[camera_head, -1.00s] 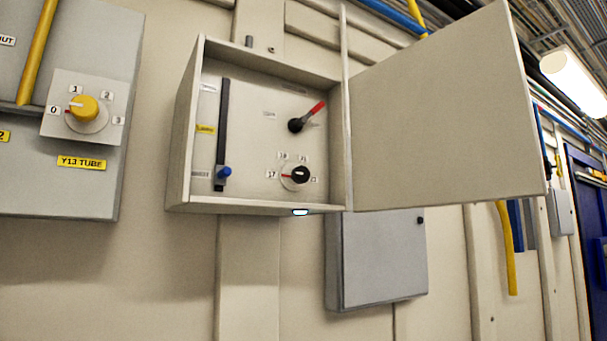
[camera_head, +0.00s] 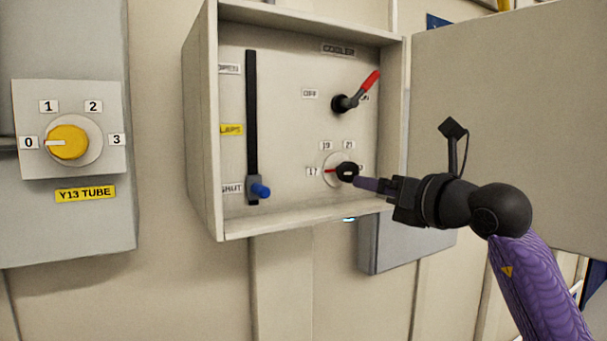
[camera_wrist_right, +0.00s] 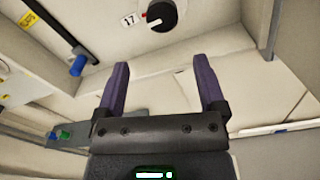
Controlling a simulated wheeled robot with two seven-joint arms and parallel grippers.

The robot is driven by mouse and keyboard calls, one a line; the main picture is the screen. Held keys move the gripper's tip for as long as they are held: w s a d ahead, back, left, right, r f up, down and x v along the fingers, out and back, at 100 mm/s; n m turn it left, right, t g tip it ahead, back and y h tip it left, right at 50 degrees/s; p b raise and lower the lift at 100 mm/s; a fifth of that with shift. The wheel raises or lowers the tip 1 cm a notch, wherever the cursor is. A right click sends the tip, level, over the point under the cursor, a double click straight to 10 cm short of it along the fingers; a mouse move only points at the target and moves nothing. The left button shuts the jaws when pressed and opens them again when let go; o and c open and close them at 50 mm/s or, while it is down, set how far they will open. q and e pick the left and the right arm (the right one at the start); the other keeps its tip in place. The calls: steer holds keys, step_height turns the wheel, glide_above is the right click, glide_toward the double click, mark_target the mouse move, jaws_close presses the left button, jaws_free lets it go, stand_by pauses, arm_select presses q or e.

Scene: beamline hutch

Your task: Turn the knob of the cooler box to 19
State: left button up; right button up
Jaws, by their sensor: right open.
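The cooler box (camera_head: 230,228) is open on the wall, with a COOLER label inside. Its black knob (camera_head: 346,172) sits on a round pale dial at the lower right. The red pointer is toward the label 17 (camera_head: 312,171); the label 19 (camera_head: 326,145) is above it. The right-hand label is partly hidden. My right gripper (camera_head: 364,184) is in front of the knob from the right. In the right wrist view the gripper (camera_wrist_right: 162,65) is open and empty, with the knob (camera_wrist_right: 162,14) beyond its fingertips, apparently apart from them. My left gripper is not in view.
Inside the box are a red-handled lever (camera_head: 365,90) above the knob and a blue-tipped slider (camera_head: 259,190) at left. The open door (camera_head: 500,110) stands to the right. A yellow knob (camera_head: 67,143) is on a separate grey panel at far left.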

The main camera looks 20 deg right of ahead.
mark_target(352, 173)
steer(key=shift+h, duration=0.3)
steer(key=w+p, duration=0.1)
steer(key=w, duration=0.1)
steer(key=w+r+p, duration=0.1)
steer(key=w+p, duration=0.1)
steer(key=w, duration=0.1)
steer(key=w+p, duration=0.2)
steer(key=w, duration=0.1)
steer(key=shift+r, duration=0.3)
steer(key=shift+w+a+f, duration=0.1)
steer(key=shift+w+f, duration=0.1)
steer(key=shift+w, duration=0.3)
steer(key=shift+c, duration=0.3)
jaws_close()
